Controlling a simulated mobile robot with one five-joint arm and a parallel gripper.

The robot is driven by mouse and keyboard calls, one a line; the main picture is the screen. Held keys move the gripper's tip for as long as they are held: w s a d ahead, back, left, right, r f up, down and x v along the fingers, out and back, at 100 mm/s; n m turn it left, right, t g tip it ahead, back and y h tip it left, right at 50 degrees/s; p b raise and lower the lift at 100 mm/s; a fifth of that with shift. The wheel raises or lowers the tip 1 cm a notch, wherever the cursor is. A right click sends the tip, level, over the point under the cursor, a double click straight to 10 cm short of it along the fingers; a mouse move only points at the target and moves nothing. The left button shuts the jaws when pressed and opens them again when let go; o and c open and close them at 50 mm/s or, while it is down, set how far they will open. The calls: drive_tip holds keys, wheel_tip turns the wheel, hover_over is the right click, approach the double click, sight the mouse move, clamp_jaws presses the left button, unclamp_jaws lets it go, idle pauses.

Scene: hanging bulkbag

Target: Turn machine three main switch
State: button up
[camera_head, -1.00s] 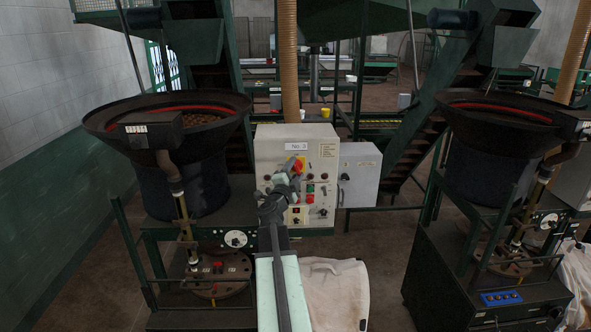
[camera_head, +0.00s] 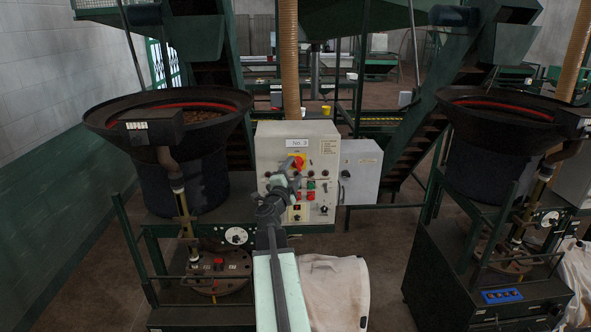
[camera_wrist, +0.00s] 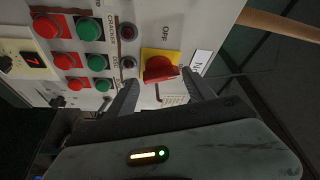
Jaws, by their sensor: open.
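The main switch is a red rotary knob on a yellow plate (camera_head: 298,160), high on the front of the beige No. 3 control panel (camera_head: 325,150). In the wrist view the red knob (camera_wrist: 160,68) sits just beyond the fingertips, between them, with "OFF" lettering beside its plate. My gripper (camera_head: 284,178) is in front of the panel, just below the knob in the head view. In the wrist view my gripper (camera_wrist: 165,85) has its two fingers apart, one to each side of the knob. Whether they touch it cannot be told.
Red and green push buttons (camera_wrist: 70,60) and a red digit display (camera_wrist: 38,60) lie left of the knob in the wrist view. A grey box (camera_head: 361,172) adjoins the panel's right side. Large black bowls (camera_head: 150,125) flank the panel, and a white bag (camera_head: 335,290) hangs below.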

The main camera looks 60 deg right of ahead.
drive_tip(key=v, duration=0.5)
drive_tip(key=shift+a+b, duration=0.15)
drive_tip(key=shift+b, duration=0.15)
